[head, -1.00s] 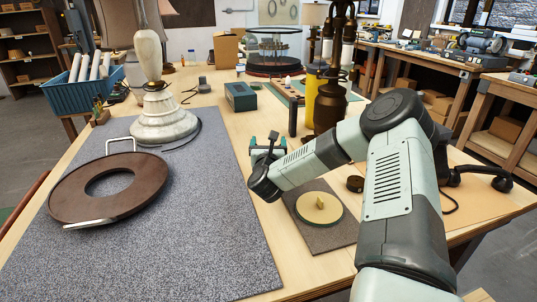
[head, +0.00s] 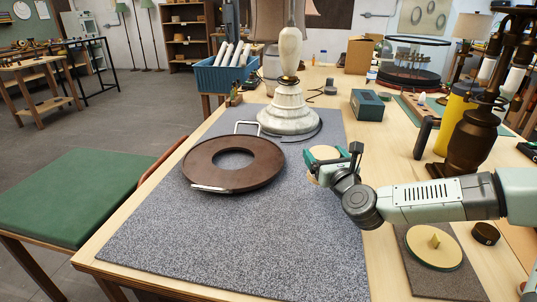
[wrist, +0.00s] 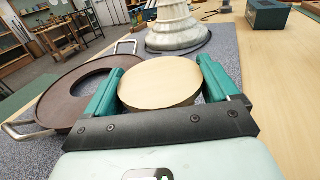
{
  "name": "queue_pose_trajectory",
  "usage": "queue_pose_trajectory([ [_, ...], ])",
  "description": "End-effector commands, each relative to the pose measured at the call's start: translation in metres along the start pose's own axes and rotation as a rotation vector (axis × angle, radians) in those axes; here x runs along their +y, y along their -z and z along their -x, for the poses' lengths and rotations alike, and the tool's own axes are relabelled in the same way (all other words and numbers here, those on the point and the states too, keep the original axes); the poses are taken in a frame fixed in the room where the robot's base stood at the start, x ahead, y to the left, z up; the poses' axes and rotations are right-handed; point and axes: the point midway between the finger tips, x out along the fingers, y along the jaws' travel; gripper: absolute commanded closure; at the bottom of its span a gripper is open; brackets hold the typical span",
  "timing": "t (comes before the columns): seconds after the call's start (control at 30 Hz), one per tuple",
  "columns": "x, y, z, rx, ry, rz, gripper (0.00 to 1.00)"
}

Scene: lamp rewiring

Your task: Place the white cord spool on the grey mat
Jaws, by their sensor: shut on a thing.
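My gripper (head: 325,163) is shut on a round, pale, flat-topped thing (wrist: 160,84) that looks like the white cord spool. In the wrist view it sits between the two green fingers, its cream disc face up; its sides are mostly hidden. The grey mat (head: 235,245) covers the left and middle of the bench. My gripper is above the mat's right part, in front of the lamp base. I cannot tell whether the spool touches the mat.
A brown ring tray with metal handles (head: 205,174) lies on the mat at left. The white lamp base (head: 289,120) stands at its back. A smaller dark mat (head: 452,283) with a cream disc (head: 434,246) lies at right. The mat's front is clear.

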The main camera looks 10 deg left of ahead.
Motion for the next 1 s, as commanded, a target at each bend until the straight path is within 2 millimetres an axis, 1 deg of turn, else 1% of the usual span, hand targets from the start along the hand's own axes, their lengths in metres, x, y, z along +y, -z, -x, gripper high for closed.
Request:
queue_pose_trajectory([
  [0.03,0.026,-0.003,0.007,-0.002,-0.085,-0.005,0.52],
  [0.1,0.061,-0.008,0.019,-0.003,-0.203,-0.004,0.52],
  [0.2,0.104,-0.016,0.039,-0.004,-0.355,-0.002,0.52],
  [0.3,0.137,-0.024,0.058,-0.004,-0.475,-0.001,0.52],
  [0.4,0.158,-0.029,0.074,-0.004,-0.558,-0.001,0.52],
  [0.5,0.17,-0.032,0.083,-0.003,-0.606,0.0,0.52],
  [0.57,0.174,-0.028,0.086,-0.001,-0.621,-0.001,0.52],
  [0.8,0.176,0.014,0.088,0.0,-0.628,-0.002,0.52],
  [1.0,0.175,0.034,0.087,-0.001,-0.625,-0.001,0.52],
])
